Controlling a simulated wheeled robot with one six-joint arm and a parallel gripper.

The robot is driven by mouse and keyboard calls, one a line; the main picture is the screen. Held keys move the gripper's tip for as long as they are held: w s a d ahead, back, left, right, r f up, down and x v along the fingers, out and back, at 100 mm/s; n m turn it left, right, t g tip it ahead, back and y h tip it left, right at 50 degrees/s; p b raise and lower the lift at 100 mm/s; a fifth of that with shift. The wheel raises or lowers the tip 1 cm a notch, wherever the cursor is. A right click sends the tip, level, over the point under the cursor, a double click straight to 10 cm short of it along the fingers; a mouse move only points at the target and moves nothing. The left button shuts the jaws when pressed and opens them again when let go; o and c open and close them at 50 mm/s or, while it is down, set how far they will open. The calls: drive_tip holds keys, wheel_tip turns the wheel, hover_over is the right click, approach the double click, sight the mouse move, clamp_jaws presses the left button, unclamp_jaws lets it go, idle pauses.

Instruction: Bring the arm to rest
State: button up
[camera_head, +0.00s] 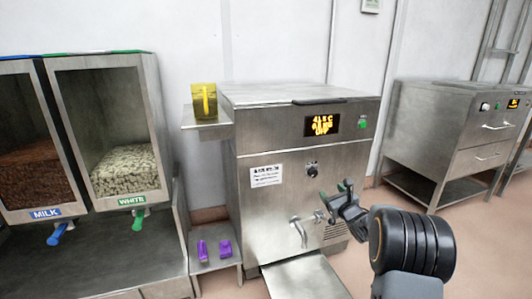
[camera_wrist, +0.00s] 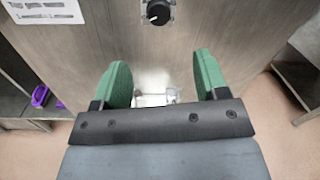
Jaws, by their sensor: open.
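My gripper (camera_head: 335,196) is held out in front of the steel machine (camera_head: 256,213), to the right of its spout (camera_head: 299,232) in the head view. In the wrist view my gripper (camera_wrist: 160,85) shows two green fingers spread apart with nothing between them. The machine's front face fills most of the wrist view, with the black knob (camera_wrist: 158,12) ahead of the fingers. My arm's dark wrist joint is at the lower right of the head view.
A yellow jug (camera_head: 204,101) stands on the machine's side shelf. Purple items (camera_head: 203,249) lie on a lower shelf. Milk and white chocolate dispensers (camera_head: 128,160) stand at the left. A tray (camera_head: 305,278) juts out below the spout. Another steel unit (camera_head: 450,135) stands at the right; floor between is clear.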

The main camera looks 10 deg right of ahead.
drive_tip(key=s+a+r+m+g+h+p, duration=0.2)
drive_tip(key=s+r+m+p, duration=0.2)
drive_tip(key=r+m+p, duration=0.4)
drive_tip(key=s+a+r+m+g+h+p, duration=0.15)
drive_tip(key=s+r+m+p, duration=0.25)
drive_tip(key=r+m+p, duration=0.45)
drive_tip(key=s+a+r+m+g+h+p, duration=0.1)
drive_tip(key=s+a+r+m+g+p, duration=0.25)
drive_tip(key=r+m+p, duration=0.45)
drive_tip(key=s+a+r+m+g+p, duration=0.2)
drive_tip(key=s+r+m+p, duration=0.3)
drive_tip(key=s, duration=0.3)
drive_tip(key=s+a+r+m+g+y+p, duration=0.1)
drive_tip(key=s+a+r+m+g+p, duration=0.2)
drive_tip(key=s+r+m+p, duration=0.2)
drive_tip(key=s+a+r+m+g+y+p, duration=0.1)
drive_tip(key=s+r+m+p, duration=0.4)
drive_tip(key=s, duration=0.6)
drive_tip(key=shift+a+m+g+p, duration=0.5)
drive_tip(key=shift+a+m+g, duration=0.3)
drive_tip(key=shift+a, duration=0.45)
drive_tip(key=shift+c, duration=0.2)
